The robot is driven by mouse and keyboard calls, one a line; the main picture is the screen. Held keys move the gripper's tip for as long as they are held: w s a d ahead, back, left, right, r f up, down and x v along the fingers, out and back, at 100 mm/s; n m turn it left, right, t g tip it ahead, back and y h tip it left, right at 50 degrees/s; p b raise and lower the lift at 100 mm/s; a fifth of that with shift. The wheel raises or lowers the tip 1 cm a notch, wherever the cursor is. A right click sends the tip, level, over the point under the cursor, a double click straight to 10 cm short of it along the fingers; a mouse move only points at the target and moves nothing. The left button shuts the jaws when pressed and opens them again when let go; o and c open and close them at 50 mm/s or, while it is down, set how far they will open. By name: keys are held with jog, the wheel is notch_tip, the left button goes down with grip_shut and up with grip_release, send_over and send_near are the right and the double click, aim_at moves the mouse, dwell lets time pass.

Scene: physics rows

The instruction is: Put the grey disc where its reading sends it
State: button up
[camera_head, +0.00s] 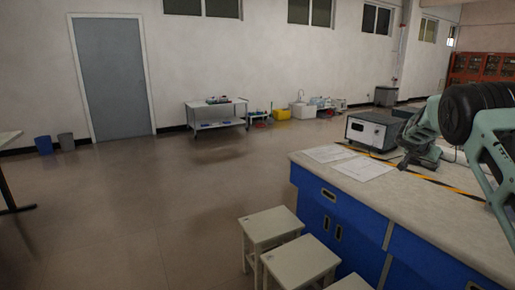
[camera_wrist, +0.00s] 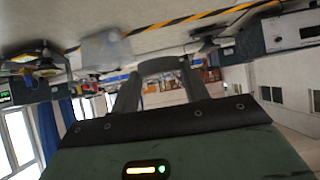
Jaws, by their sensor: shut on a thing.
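The grey disc (camera_wrist: 160,65) shows in the wrist view as a dark grey rounded piece between my fingertips. My gripper (camera_wrist: 158,78) is shut on it and holds it clear of the bench. In the head view my gripper (camera_head: 407,160) is small and dark, low over the bench top (camera_head: 420,195), right of a grey instrument box. I cannot make out the disc there. No reading on the disc is legible.
The grey instrument box (camera_head: 374,132) stands at the bench's far side. Two paper sheets (camera_head: 330,153) (camera_head: 362,168) lie near the left edge. Yellow-black tape (camera_head: 445,184) crosses the bench top. White stools (camera_head: 270,225) stand in front of the blue cabinets.

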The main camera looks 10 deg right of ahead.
jog(key=w+a+f+n+t+y, duration=0.1)
jog(key=a+f+n+t+y, duration=0.3)
jog(key=a+f, duration=0.75)
jog(key=s+a+f+n+t+y, duration=0.1)
jog(key=s+a+f+n+y, duration=0.1)
jog(key=a+f, duration=0.3)
jog(key=s+a+f+n+t+y, duration=0.1)
jog(key=s+a+f+n, duration=0.4)
jog(key=a, duration=0.8)
jog(key=shift+f+t+y+b, duration=0.3)
jog(key=shift+f+y+b, duration=0.1)
jog(key=shift+f+y, duration=0.25)
jog(key=shift+n+y, duration=0.55)
jog(key=shift+n, duration=0.15)
jog(key=s+a, duration=0.2)
jog(key=s+a+f, duration=0.1)
jog(key=s+a, duration=0.1)
jog(key=shift+s+a, duration=0.1)
jog(key=shift+s, duration=0.05)
jog(key=shift+n+y, duration=0.5)
jog(key=shift+s+a+r, duration=0.2)
jog(key=shift+s+a, duration=0.35)
jog(key=shift+s, duration=1.1)
jog(key=shift+s+a+r, duration=0.2)
jog(key=shift+s+a, duration=0.3)
jog(key=shift+s, duration=1.2)
jog(key=shift+s+a+r, duration=0.2)
jog(key=shift+s+a, duration=0.35)
jog(key=shift+s, duration=1.1)
